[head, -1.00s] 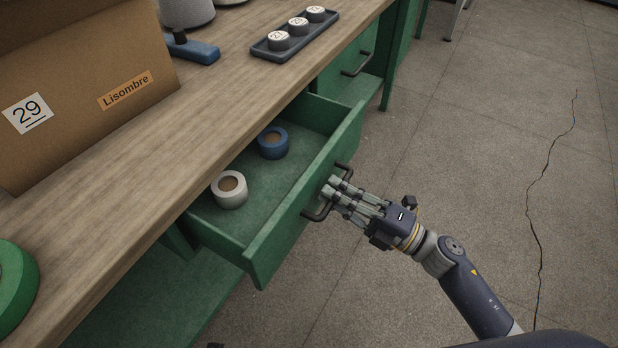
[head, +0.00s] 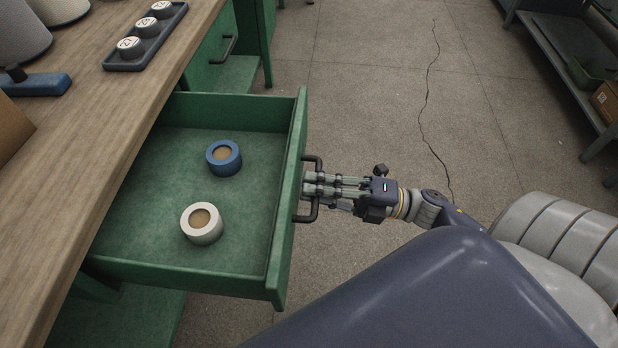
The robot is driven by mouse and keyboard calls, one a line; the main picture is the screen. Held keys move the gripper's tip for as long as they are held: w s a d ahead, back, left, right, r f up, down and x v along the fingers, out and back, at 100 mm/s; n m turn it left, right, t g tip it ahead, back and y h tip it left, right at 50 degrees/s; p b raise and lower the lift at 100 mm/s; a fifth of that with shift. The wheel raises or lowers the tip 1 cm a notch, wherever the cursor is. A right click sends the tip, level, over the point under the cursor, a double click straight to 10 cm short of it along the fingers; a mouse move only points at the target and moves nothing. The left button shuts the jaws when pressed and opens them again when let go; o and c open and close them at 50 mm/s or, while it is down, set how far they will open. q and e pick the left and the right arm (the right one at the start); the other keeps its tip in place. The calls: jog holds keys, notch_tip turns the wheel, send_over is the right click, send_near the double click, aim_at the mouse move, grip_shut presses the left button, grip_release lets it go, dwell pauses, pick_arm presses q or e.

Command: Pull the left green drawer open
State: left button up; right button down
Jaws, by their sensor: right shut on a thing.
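The left green drawer (head: 128,235) stands pulled well out from under the wooden bench top. Inside it lie a blue tape roll (head: 223,157) and a white tape roll (head: 201,222), apart from each other. A dark bar handle (head: 314,212) is on the drawer's front panel. My right gripper (head: 312,186) is shut on this handle, its fingers around the bar. My left gripper is not in view.
The bench top (head: 95,125) holds a dark tray (head: 147,38) with three round white-topped pieces and a blue-based tool (head: 38,83). A second green drawer (head: 212,62) is closed farther back. A grey shelf (head: 570,60) stands at the far right. The floor between is clear.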

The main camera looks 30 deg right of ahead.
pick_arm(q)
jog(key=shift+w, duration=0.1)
pick_arm(e)
jog(key=shift+f, duration=0.1)
jog(key=c, duration=1.7)
grip_release()
jog(key=shift+o, duration=0.2)
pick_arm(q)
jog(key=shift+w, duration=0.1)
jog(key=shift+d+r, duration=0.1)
pick_arm(e)
jog(key=v, duration=1.2)
